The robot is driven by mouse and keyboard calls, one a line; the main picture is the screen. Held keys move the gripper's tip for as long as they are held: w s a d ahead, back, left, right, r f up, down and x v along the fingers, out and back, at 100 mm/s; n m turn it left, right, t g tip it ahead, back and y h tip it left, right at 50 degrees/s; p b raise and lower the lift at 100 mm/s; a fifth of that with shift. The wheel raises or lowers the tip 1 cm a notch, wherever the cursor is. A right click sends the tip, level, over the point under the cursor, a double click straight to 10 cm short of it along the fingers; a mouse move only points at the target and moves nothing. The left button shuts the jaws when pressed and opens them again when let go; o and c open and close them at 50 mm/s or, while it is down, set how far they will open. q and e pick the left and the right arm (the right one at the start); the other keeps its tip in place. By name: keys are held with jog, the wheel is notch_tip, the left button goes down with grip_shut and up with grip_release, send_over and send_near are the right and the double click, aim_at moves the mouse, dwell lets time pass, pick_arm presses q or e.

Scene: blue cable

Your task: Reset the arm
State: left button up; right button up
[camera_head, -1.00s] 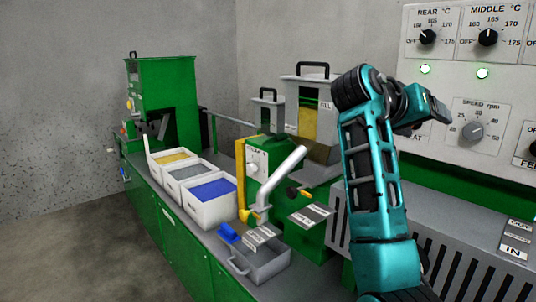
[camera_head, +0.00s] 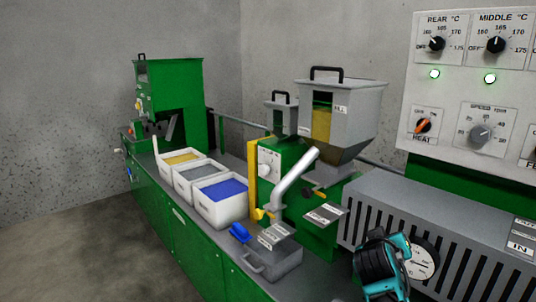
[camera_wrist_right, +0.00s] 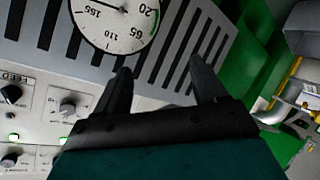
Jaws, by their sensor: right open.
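My teal right arm (camera_head: 385,270) shows only in part at the bottom right of the head view, low in front of the grey slotted housing. Its gripper fingers cannot be made out there. In the right wrist view my right gripper (camera_wrist_right: 160,66) has its two dark fingers spread apart, with nothing between them. A round white dial gauge (camera_wrist_right: 112,18) and the slotted housing lie beyond the fingertips. The gauge (camera_head: 424,258) is partly covered by the arm in the head view. My left gripper is in neither view.
The control panel (camera_head: 465,85) stands at upper right. The hopper (camera_head: 340,95) and green machine stand mid-bench. White bins, one with blue pellets (camera_head: 222,188), a blue scoop (camera_head: 238,231) and a grey tray (camera_head: 272,262) are left of the arm. Floor (camera_head: 85,250) at left is clear.

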jog(key=s+a+f+n+y, duration=0.25)
jog(key=s+f, duration=0.35)
jog(key=f, duration=0.3)
jog(key=s+a+f+y, duration=0.2)
jog(key=s+f, duration=0.1)
jog(key=s, duration=0.4)
jog(key=s+a+f+y+p, duration=0.1)
jog(key=s+f, duration=0.3)
jog(key=s, duration=0.4)
jog(key=s+a+f+y+p, duration=0.1)
jog(key=s+a+f+y, duration=0.2)
jog(key=s, duration=0.4)
jog(key=shift+s+a+f+m, duration=0.15)
jog(key=shift+a+f+m, duration=0.15)
jog(key=shift+m, duration=0.05)
jog(key=shift+y, duration=0.25)
jog(key=shift+c, duration=0.3)
